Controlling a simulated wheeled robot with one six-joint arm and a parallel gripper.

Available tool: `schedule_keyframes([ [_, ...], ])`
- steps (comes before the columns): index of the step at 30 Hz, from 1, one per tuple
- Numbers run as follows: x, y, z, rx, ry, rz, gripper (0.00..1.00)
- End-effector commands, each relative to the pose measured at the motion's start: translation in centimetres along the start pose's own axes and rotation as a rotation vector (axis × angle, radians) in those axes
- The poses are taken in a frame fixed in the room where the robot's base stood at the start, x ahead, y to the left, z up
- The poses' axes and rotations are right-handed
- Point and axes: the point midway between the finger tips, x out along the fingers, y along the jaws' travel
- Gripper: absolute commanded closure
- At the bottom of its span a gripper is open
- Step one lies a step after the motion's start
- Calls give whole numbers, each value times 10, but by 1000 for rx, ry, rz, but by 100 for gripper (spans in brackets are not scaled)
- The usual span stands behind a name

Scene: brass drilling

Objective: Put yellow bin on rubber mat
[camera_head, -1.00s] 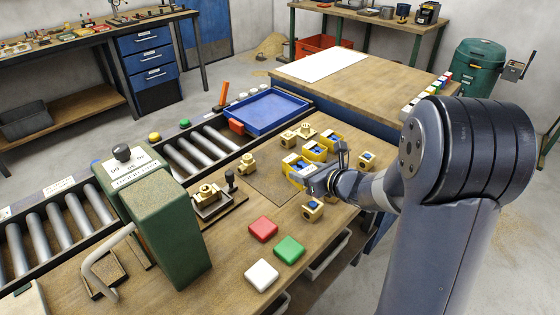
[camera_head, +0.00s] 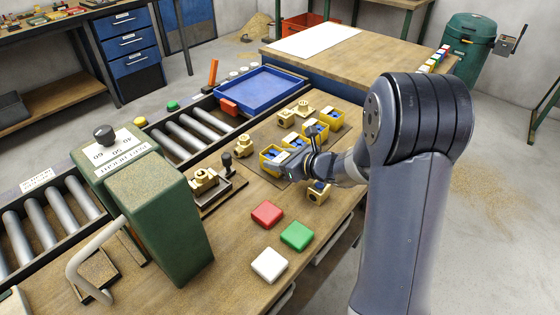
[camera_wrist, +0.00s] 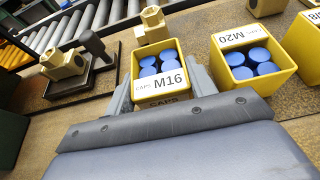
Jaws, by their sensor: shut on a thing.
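A yellow bin marked M16 with blue caps (camera_wrist: 147,91) sits between the fingers of my gripper (camera_wrist: 160,92) in the wrist view. In the head view this bin (camera_head: 270,159) is at the left end of the row of yellow bins, with my gripper (camera_head: 297,163) at its right.
Another yellow bin marked M20 (camera_wrist: 262,80) stands close to the right. Brass parts (camera_head: 244,146) stand behind and left of the held bin. A fixture with a black knob (camera_head: 227,160) is farther left. Red (camera_head: 267,214), green (camera_head: 297,236) and white (camera_head: 269,265) pads lie in front.

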Motion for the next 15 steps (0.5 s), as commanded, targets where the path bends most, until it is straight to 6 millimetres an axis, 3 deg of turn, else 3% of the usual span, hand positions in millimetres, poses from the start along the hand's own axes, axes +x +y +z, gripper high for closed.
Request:
schedule_keyframes([
  [15,4,0,-10,0,-2,-2,72],
])
